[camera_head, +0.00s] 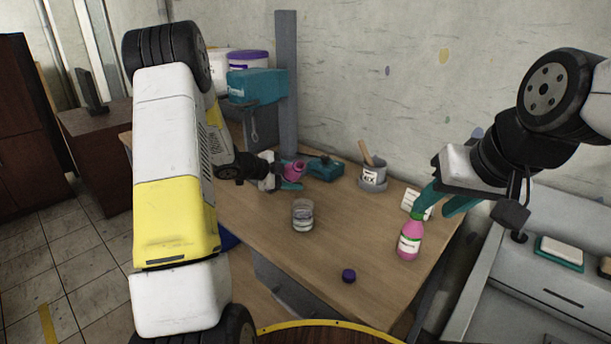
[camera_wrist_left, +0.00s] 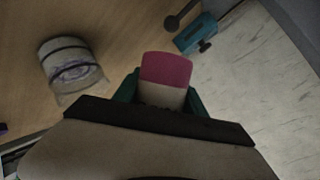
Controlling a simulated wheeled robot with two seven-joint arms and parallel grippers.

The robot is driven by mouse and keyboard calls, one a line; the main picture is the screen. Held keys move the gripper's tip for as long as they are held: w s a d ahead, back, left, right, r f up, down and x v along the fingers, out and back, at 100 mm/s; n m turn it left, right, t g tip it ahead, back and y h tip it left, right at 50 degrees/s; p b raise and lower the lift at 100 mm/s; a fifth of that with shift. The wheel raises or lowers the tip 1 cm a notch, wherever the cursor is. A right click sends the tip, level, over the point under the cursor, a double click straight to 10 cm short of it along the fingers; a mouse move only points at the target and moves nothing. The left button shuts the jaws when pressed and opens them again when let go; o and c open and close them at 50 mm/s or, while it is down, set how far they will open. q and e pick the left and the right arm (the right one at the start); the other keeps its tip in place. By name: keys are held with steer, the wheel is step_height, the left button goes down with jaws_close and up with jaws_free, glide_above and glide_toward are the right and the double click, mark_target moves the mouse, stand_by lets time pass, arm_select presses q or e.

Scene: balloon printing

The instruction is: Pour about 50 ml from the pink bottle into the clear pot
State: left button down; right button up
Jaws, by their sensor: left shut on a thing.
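The clear pot (camera_head: 303,215) stands upright on the wooden table and also shows in the left wrist view (camera_wrist_left: 72,68). A pink bottle (camera_head: 409,243) with a white label stands upright near the table's right side. My left gripper (camera_head: 290,184) is shut on another pink vessel (camera_head: 295,170), behind the pot; this vessel shows pink and pale parts between the fingers in the left wrist view (camera_wrist_left: 166,71). I cannot tell whether it is a bottle. My right gripper (camera_head: 437,212) is open, its fingers apart; one fingertip overlaps the standing bottle's neck, contact unclear.
A purple cap (camera_head: 349,275) lies near the front edge. A grey pot with a wooden stick (camera_head: 373,177), a teal device (camera_head: 325,168) and a white card (camera_head: 416,204) are at the back. A grey post (camera_head: 287,80) rises behind.

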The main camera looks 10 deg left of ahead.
arm_select(q)
steer(key=shift+w+a+f+m+t+y, duration=0.1)
steer(key=shift+w+a+m+t+y, duration=0.3)
steer(key=shift+m, duration=0.1)
stand_by(0.7)
steer(key=shift+w, duration=0.1)
steer(key=shift+w+a+f+m+t+y, duration=0.2)
steer(key=shift+a+m+t+y, duration=0.1)
steer(key=shift+m+t, duration=0.4)
stand_by(0.6)
steer(key=shift+w+f, duration=0.1)
stand_by(0.5)
steer(key=shift+a+f+m+t, duration=0.1)
steer(key=shift+m+t, duration=0.2)
steer(key=shift+m, duration=0.1)
steer(key=shift+w, duration=0.1)
steer(key=shift+m+y, duration=0.3)
steer(key=shift+y, duration=0.1)
steer(key=shift+w+a+f+m+t, duration=0.1)
steer(key=shift+f+m+t, duration=0.15)
steer(key=shift+t, duration=0.25)
